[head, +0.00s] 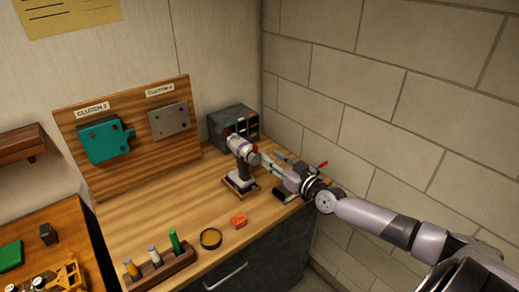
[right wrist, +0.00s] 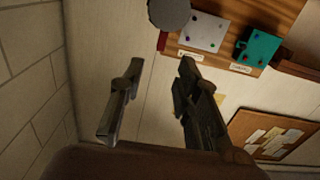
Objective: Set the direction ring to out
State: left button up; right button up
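A grey-and-purple power drill (head: 241,160) stands upright on its base on the wooden workbench. Its head has pale and dark bands and a small red part at its right end; I cannot tell which band is the direction ring or how it is set. My right gripper (head: 271,164) is just right of the drill's head, close to it; contact cannot be made out. In the right wrist view my right gripper (right wrist: 157,100) has its fingers apart with nothing between them. A grey round thing (right wrist: 168,13) at the top edge is cut off and unclear. My left gripper is out of view.
A dark drawer box (head: 233,126) stands behind the drill. A block wall (head: 380,95) is close on the right.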

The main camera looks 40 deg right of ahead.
aim_at(257, 147)
jog(key=w, duration=0.5)
jog(key=w+b, duration=0.1)
jog(key=w, duration=0.1)
jog(key=shift+w+a, duration=0.15)
jog(key=shift+a, duration=0.15)
grip_shut()
